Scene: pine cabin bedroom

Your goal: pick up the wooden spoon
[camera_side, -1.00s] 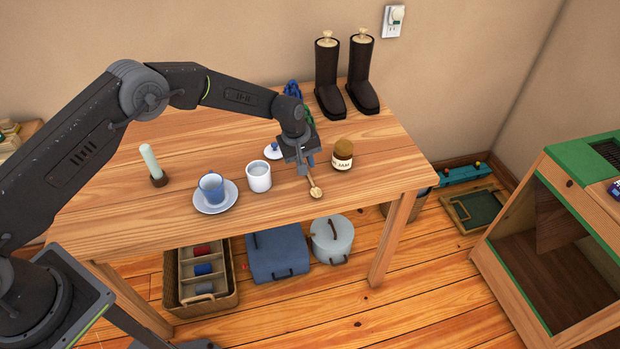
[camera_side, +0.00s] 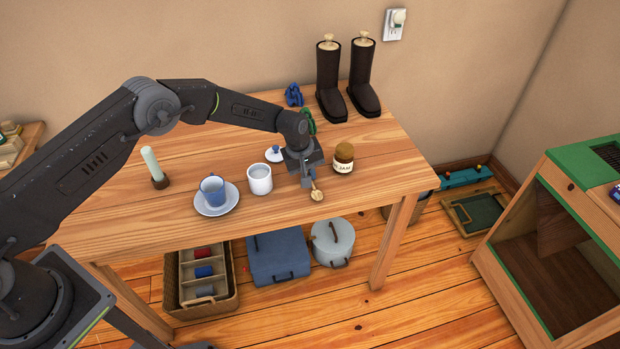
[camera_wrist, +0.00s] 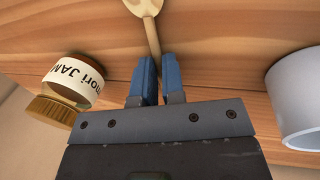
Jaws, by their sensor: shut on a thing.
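The wooden spoon (camera_side: 317,192) lies on the table between the jam jar and the white cup, its bowl toward the table's front edge. My gripper (camera_side: 308,182) is down at the table, shut on the spoon's handle. In the wrist view the spoon (camera_wrist: 151,22) runs from the top edge down between the two blue fingers of my gripper (camera_wrist: 154,85). The rest of the handle is hidden behind the gripper. I cannot tell whether the spoon is touching the table or just above it.
A jam jar (camera_side: 343,158) stands close on the right, and a white cup (camera_side: 260,180) on the left. A blue cup on a saucer (camera_side: 216,208), a candle (camera_side: 153,165), a small lid (camera_side: 273,155) and boots (camera_side: 345,80) also stand on the table (camera_side: 120,215).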

